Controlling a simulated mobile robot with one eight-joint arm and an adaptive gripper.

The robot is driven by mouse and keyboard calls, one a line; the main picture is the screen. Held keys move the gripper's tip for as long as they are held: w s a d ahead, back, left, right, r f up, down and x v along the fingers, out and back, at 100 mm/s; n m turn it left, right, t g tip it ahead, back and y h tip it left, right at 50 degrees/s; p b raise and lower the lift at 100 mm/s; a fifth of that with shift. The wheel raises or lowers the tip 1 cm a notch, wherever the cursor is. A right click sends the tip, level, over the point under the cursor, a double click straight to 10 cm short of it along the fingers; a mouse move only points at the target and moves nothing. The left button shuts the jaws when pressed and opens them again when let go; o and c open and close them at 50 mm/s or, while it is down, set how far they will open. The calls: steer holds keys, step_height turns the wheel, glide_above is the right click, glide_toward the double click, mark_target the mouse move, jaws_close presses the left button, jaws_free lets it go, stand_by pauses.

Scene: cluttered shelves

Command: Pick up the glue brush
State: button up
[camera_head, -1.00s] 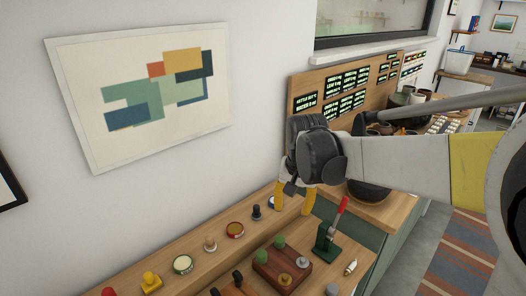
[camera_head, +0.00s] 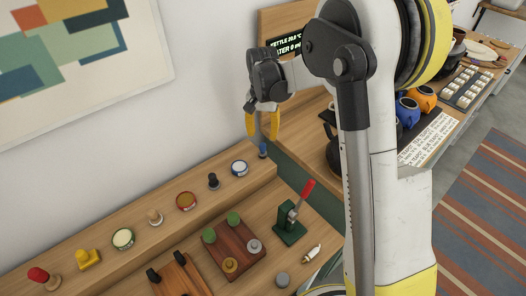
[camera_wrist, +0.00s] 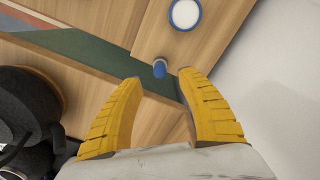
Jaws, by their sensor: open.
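My gripper (camera_head: 262,134) is open and empty, its two yellow fingers pointing down over the far end of the wooden ledge. A small blue-topped upright item (camera_head: 263,151) stands on the ledge just below the fingertips; it may be the glue brush, but it is too small to tell. In the wrist view, the blue item (camera_wrist: 159,69) shows between and just beyond the tips of my open gripper (camera_wrist: 158,78). I cannot tell the height gap between them.
A round tin with a blue rim (camera_head: 239,168) stands next to the blue item, with a black-knobbed stamp (camera_head: 213,181) further left. A green press with a red lever (camera_head: 291,220) stands on the lower bench. The wall is close behind the ledge.

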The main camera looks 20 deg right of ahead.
mark_target(263, 144)
step_height(263, 144, down, 7)
steer(key=b, duration=0.3)
steer(key=shift+r, duration=0.25)
jaws_close()
